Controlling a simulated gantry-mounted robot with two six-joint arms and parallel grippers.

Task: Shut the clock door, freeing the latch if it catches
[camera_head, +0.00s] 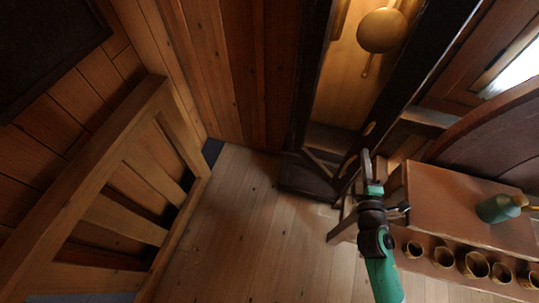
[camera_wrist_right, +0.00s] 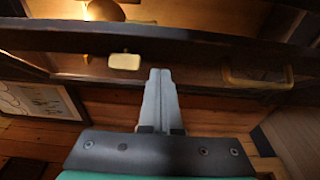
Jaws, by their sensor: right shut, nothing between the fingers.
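The clock case (camera_head: 322,140) stands at the upper middle of the head view, its lit inside showing a round brass pendulum (camera_head: 382,30). The pendulum also shows at the top of the wrist view (camera_wrist_right: 104,10). The clock door (camera_head: 425,55) is a dark frame seen nearly edge-on, standing open at the case's right side. In the wrist view, a pale small plate (camera_wrist_right: 125,61), possibly the latch, and a brass handle (camera_wrist_right: 258,80) show by the dark door edge. My right gripper (camera_head: 367,160) is shut and empty close to the door's lower end; contact is unclear. My left gripper is out of view.
A bench (camera_head: 450,205) with a green bottle (camera_head: 500,208) on it and several round cups (camera_head: 443,257) along its front stands to the right of my right arm. A slatted wooden railing (camera_head: 110,170) stands at left. The plank floor (camera_head: 250,230) between is clear.

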